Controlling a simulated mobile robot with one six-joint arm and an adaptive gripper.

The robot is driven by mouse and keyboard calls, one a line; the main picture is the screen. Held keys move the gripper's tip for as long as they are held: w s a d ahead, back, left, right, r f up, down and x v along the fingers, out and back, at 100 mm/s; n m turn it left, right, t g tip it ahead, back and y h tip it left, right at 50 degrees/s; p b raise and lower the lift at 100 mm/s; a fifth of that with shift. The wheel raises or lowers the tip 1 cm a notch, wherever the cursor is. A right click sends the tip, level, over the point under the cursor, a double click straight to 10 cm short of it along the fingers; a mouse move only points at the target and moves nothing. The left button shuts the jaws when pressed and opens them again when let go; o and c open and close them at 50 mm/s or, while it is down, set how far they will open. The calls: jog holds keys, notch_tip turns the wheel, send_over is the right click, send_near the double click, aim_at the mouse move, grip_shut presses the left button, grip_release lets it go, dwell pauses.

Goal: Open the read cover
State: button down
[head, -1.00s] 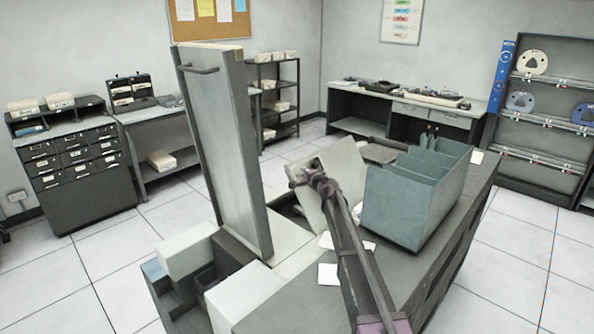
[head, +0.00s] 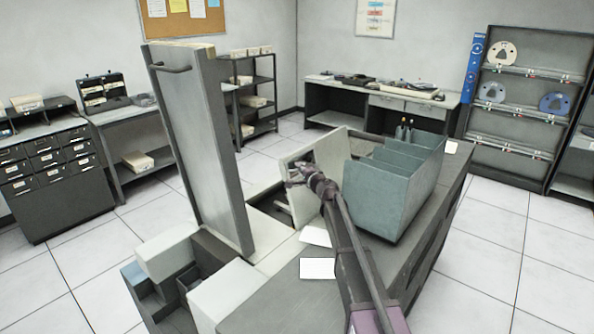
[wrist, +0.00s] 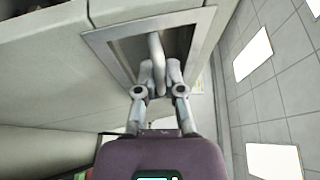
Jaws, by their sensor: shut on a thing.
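The read cover (head: 322,153) is a pale, flat panel on the machine. In the head view it stands raised and tilted, with a dark opening (head: 268,211) beside its lower edge. My gripper (head: 297,173) is at its near side. In the wrist view my gripper (wrist: 158,80) is shut on a pale bar handle (wrist: 157,52) set in a framed recess (wrist: 122,50). The fingers partly hide the handle. The head view does not show the grip clearly.
A tall grey panel (head: 205,150) stands upright left of the cover. A blue-grey divided bin (head: 385,200) stands close on the right. White cards (head: 318,268) lie on the machine top. Grey and white boxes (head: 222,292) are at the front left. Open floor (head: 490,250) lies to the right.

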jog(key=shift+s, duration=0.1)
dwell(0.3)
jog(key=c, duration=1)
grip_release()
jog(key=shift+w+a, duration=0.1)
jog(key=shift+w, duration=0.1)
